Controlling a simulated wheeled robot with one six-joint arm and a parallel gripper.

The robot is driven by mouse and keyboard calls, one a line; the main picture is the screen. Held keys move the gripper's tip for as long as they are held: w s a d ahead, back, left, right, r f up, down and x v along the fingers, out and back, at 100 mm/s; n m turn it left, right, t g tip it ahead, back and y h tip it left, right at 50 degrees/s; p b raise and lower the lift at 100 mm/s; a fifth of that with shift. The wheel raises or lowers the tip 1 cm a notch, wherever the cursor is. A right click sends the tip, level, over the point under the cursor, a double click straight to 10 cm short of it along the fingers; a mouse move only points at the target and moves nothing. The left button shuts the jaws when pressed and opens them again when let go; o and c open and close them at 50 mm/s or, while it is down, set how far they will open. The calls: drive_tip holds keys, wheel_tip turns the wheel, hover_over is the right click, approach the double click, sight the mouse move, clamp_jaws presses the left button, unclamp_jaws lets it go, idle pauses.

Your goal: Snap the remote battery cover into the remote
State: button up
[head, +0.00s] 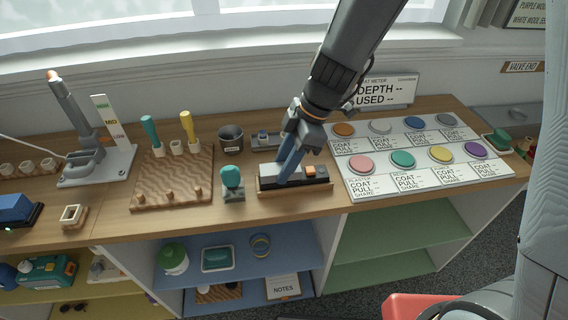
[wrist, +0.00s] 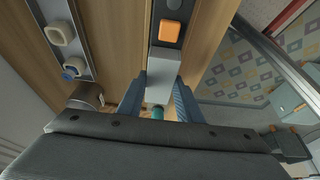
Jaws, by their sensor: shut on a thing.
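The remote (head: 312,182) is a dark body with an orange button and a grey patch, lying in a shallow wooden tray (head: 296,193) on the bench. In the wrist view the remote (wrist: 171,8) runs away from me with its orange button on top. My gripper (head: 282,179) points down over the left part of the remote. Its blue fingers are shut on a light grey piece, the battery cover (wrist: 163,77), which lines up with the remote's near end. I cannot tell whether the cover is seated or only resting there. The fingers hide its sides.
A teal-topped stamp (head: 232,181) stands just left of the tray. A dark cup (head: 231,138) and a grey holder (head: 268,139) are behind. A board with colored discs (head: 415,172) lies close on the right. The bench's front edge is near.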

drive_tip(key=shift+f, duration=0.1)
drive_tip(key=o, duration=1.1)
drive_tip(key=shift+b+v, duration=0.4)
drive_tip(key=shift+v, duration=3.5)
drive_tip(key=s+d+f+m+h, duration=0.1)
drive_tip(key=s+d+m, duration=0.2)
drive_tip(key=d+m, duration=0.4)
drive_tip(key=s+d+f+m+t+h, duration=0.1)
drive_tip(key=s+d+m, duration=0.2)
drive_tip(key=d+m, duration=0.4)
drive_tip(key=s+d+f+m+h, duration=0.1)
drive_tip(key=s+d+m+h, duration=0.1)
drive_tip(key=d+m, duration=0.5)
drive_tip(key=shift+s+f, duration=0.35)
drive_tip(key=shift+s, duration=0.05)
